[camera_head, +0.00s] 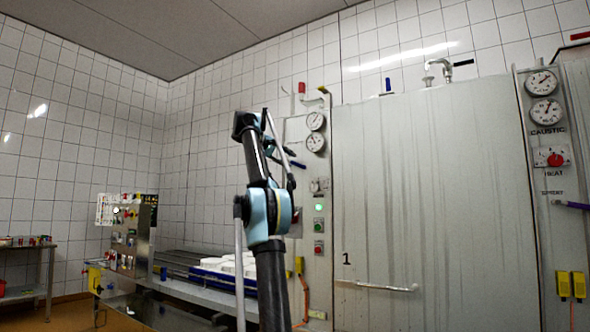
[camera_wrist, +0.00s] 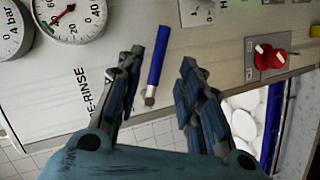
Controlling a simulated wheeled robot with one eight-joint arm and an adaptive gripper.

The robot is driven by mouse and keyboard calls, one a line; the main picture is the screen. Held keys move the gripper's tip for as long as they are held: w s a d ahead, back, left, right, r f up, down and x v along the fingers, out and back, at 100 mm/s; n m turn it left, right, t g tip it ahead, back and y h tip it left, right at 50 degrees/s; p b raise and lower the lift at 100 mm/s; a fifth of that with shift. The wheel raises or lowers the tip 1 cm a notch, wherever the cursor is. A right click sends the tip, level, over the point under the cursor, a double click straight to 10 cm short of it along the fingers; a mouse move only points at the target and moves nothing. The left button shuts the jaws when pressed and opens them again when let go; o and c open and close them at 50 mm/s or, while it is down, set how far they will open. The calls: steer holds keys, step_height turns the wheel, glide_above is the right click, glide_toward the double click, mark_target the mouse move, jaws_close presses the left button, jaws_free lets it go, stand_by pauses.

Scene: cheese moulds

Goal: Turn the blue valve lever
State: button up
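A blue valve lever (camera_wrist: 158,62) lies between the fingers of my gripper (camera_wrist: 160,66) in the wrist view, with a grey metal end at its lower tip. The fingers are apart, with a visible gap on both sides of the lever, so the gripper is open and holds nothing. I cannot tell how deep the lever sits between the fingers. In the head view a small dark blue bar (camera_head: 298,164) shows beside my arm, below the gauges, and looks like the same lever. My gripper's fingertips are hard to make out there.
Pressure gauges (camera_wrist: 75,18) and a red knob (camera_wrist: 270,58) are on the panel around the lever. A large grey tank wall (camera_head: 430,190) stands to the right. Another blue lever (camera_head: 388,86) is on its top. A conveyor with white moulds (camera_head: 228,266) is below.

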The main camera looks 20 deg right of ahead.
mark_target(297, 164)
steer(key=x, duration=0.7)
jaws_close()
